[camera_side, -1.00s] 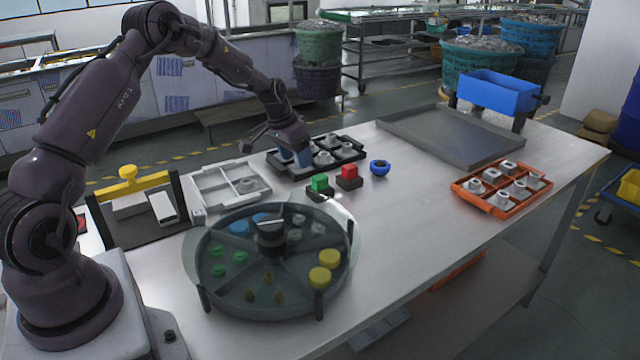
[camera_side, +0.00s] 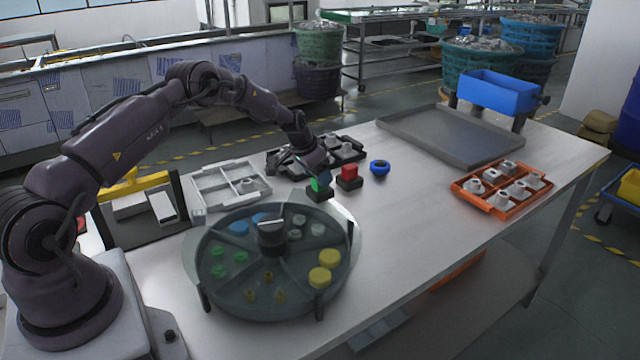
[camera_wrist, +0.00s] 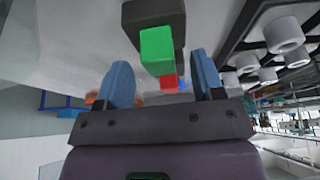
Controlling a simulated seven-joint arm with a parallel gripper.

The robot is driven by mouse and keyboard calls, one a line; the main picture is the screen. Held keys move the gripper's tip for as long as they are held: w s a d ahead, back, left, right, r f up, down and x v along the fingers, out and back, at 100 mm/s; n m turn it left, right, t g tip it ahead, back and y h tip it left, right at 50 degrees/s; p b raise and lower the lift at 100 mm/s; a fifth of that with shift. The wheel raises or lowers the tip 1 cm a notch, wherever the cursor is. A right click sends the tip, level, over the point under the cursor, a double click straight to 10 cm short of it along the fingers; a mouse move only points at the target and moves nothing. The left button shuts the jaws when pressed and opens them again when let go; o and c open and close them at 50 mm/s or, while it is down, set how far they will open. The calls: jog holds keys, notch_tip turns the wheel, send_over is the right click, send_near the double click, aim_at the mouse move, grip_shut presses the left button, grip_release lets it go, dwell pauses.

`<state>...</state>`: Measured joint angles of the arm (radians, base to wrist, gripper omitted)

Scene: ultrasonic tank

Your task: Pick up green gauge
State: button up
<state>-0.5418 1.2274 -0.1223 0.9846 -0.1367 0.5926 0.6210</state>
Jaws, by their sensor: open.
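The green gauge (camera_side: 318,186) is a green block on a dark base, standing on the table near the round tank. My gripper (camera_side: 322,178) is over it in the side view and partly hides the green block. In the wrist view, the green block (camera_wrist: 157,48) lies in line with the gap between the two blue fingers of my gripper (camera_wrist: 161,72). The fingers are apart and I see no contact with the block.
A similar red block (camera_side: 349,172) on a dark base stands just right of the green gauge, with a blue ring-shaped piece (camera_side: 379,167) beyond. A black tray (camera_side: 362,156) with grey parts lies behind. The round compartmented tank (camera_side: 205,290) is in front.

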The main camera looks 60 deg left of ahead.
jog(key=shift+x, duration=1.2)
jog(key=c, duration=1)
jog(key=shift+r, duration=0.15)
